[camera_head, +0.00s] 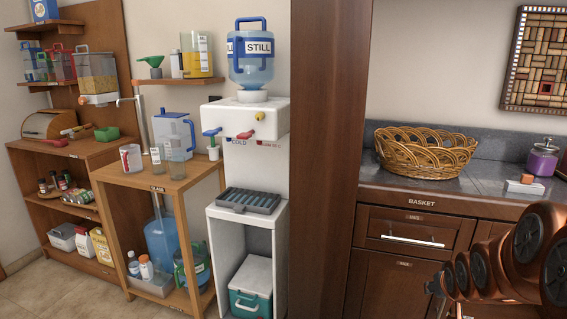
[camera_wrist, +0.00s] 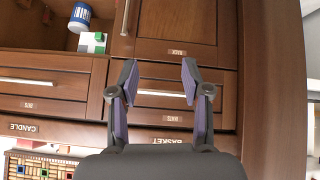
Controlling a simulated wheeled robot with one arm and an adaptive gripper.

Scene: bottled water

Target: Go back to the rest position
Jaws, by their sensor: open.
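My gripper (camera_wrist: 158,85) shows in the wrist view with its two fingers apart and nothing between them. The water dispenser (camera_head: 240,165) stands left of a brown post, with a blue STILL bottle (camera_head: 251,62) upright on top.
A wicker basket (camera_head: 425,153) and a purple candle jar (camera_head: 541,160) stand on the grey counter (camera_head: 375,183). The wooden stand (camera_head: 180,185) at left holds a clear pitcher (camera_head: 175,135) and glasses. A tall brown post (camera_head: 325,160) separates dispenser and counter. Tiled floor is free at lower left.

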